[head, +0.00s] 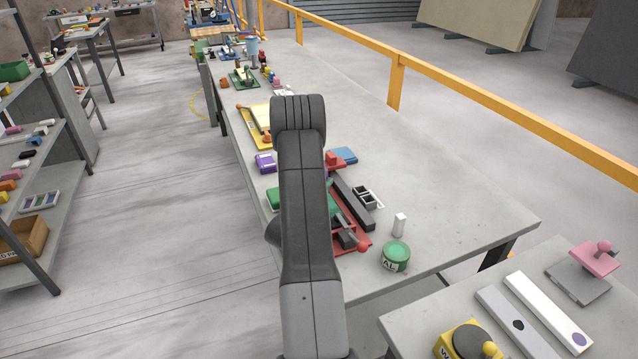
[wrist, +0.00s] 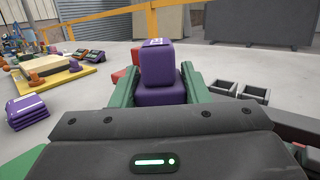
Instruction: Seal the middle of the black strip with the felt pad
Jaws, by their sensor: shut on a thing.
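My gripper (wrist: 163,88) is shut on a purple block (wrist: 162,62) with a narrower upper part and a pale mark on top, between green jaws. It may be the felt pad; its underside is hidden. The black strip (head: 355,204) lies lengthwise on the stone-grey table, just right of my arm. A dark bar at the right edge of the wrist view (wrist: 300,130) may be the same strip. I cannot tell the gap between block and strip.
Purple folded pads (head: 265,163) lie left of my arm. The table's right side is clear. Marked strips (head: 545,310) lie on a nearer table.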

